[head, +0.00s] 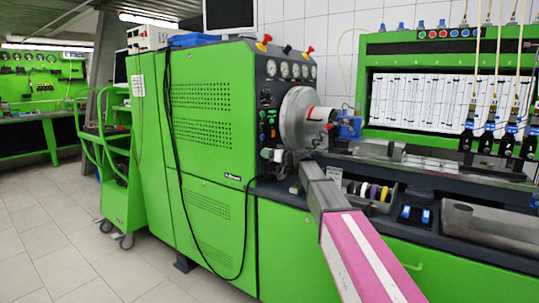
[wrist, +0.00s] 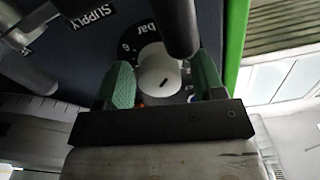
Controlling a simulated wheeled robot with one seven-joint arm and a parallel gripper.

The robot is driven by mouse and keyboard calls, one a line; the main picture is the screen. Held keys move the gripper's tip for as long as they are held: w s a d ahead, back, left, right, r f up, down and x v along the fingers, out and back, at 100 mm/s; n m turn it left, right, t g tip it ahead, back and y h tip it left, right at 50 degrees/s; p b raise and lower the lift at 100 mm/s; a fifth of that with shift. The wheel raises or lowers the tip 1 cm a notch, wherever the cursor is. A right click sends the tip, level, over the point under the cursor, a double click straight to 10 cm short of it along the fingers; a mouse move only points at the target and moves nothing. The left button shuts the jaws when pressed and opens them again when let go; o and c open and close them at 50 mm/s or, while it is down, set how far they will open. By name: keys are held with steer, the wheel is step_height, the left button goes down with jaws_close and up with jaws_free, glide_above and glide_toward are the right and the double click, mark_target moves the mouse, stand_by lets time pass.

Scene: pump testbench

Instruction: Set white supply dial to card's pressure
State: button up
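The white supply dial (wrist: 158,77) is a round knob with a short dark mark on its face, in the middle of the wrist view. In the head view my gripper (head: 279,156) is at the panel's lower part, small and partly hidden. No card reading is legible.
A black cylindrical part (wrist: 176,25) juts out close to the right finger. In the head view, gauges (head: 284,70) and red knobs (head: 266,39) top the green testbench (head: 205,170). A large metal disc (head: 297,118) lies right of the panel. White paper (head: 138,86) hangs at the left.

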steer(key=c, duration=0.6)
steer(key=shift+c, duration=0.2)
steer(key=shift+m, duration=0.3)
